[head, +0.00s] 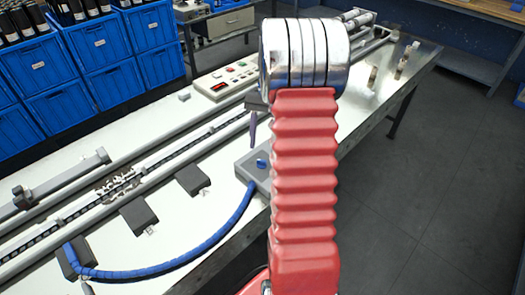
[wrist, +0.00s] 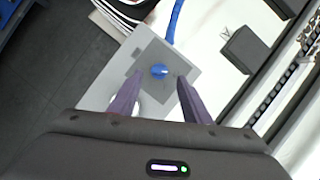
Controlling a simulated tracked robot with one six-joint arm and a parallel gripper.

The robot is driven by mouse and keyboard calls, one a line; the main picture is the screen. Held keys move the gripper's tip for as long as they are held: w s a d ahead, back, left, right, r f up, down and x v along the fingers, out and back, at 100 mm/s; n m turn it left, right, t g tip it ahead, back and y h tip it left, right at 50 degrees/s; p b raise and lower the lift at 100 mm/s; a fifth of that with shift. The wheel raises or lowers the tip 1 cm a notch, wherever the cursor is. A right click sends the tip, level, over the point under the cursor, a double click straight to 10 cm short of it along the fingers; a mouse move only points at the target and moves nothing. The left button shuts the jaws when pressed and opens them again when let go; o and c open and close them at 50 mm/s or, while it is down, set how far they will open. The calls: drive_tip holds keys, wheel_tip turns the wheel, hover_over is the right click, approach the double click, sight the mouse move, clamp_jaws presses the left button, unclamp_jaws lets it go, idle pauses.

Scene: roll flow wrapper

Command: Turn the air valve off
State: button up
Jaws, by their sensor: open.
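The air valve is a small blue knob (head: 261,162) on a grey box (head: 246,169) on the white machine bench, with a blue hose attached. In the wrist view the blue knob (wrist: 159,71) sits on a darker square of the grey box (wrist: 183,54), just beyond my fingertips. My gripper (wrist: 158,83) is open and empty, its two purple fingers apart with the knob roughly between and ahead of their tips. In the head view one purple finger (head: 253,128) shows above the knob; the rest of my gripper is hidden behind my red arm. I cannot tell the knob's exact setting.
The blue hose (head: 196,258) curves left along the bench. A control panel with buttons (head: 226,79) stands behind the valve box. Dark blocks (head: 192,180) sit on the bench front. Blue crates (head: 103,55) are stacked at the back left. The floor at right is clear.

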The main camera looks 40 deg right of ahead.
drive_tip(key=v, duration=0.9)
drive_tip(key=shift+a, duration=0.1)
drive_tip(key=shift+w, duration=0.1)
wheel_tip(320, 180, down, 4)
drive_tip(key=s+a+n+h, duration=0.1)
drive_tip(key=s+a+r+n+t+h, duration=0.1)
drive_tip(key=s+a+r+n+t, duration=0.1)
drive_tip(key=a, duration=0.8)
drive_tip(key=s+a+r+n+t+h, duration=0.1)
drive_tip(key=s+a+r+n+t, duration=0.2)
drive_tip(key=s+a, duration=0.4)
drive_tip(key=s+a+r+n+t+h, duration=0.1)
drive_tip(key=s+a+r+n+t, duration=0.2)
drive_tip(key=a, duration=1.1)
drive_tip(key=shift+s+a+r+n, duration=0.3)
drive_tip(key=shift+s+r+n, duration=0.4)
drive_tip(key=shift+n, duration=0.5)
